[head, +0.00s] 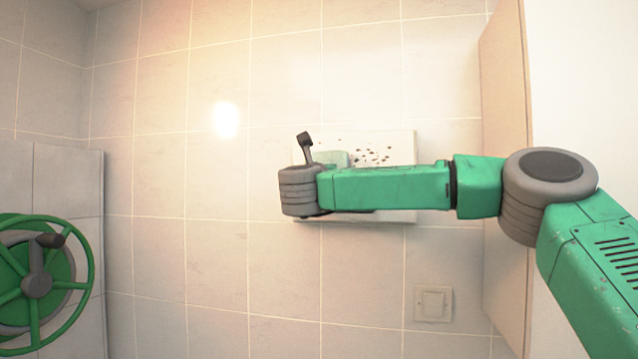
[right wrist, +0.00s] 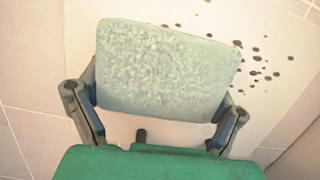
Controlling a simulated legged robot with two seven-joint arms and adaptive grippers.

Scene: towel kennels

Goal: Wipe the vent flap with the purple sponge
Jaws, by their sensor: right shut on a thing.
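The vent flap (head: 405,150) is a pale flat panel on the tiled wall. Dark spots (head: 372,155) cluster on its upper middle; they also show right of the sponge in the right wrist view (right wrist: 262,60). My right gripper (right wrist: 157,108) is shut on a sponge (right wrist: 165,70), one finger at each side. The sponge looks pale grey-green, not purple. In the head view the sponge (head: 334,158) shows in front of the flap's left part, left of most spots. I cannot tell whether it touches the flap. My right arm hides the flap's middle. My left gripper is out of view.
A light switch (head: 433,303) is on the wall below the flap. A beige panel edge (head: 505,150) stands out on the right. The wall left of the flap is clear.

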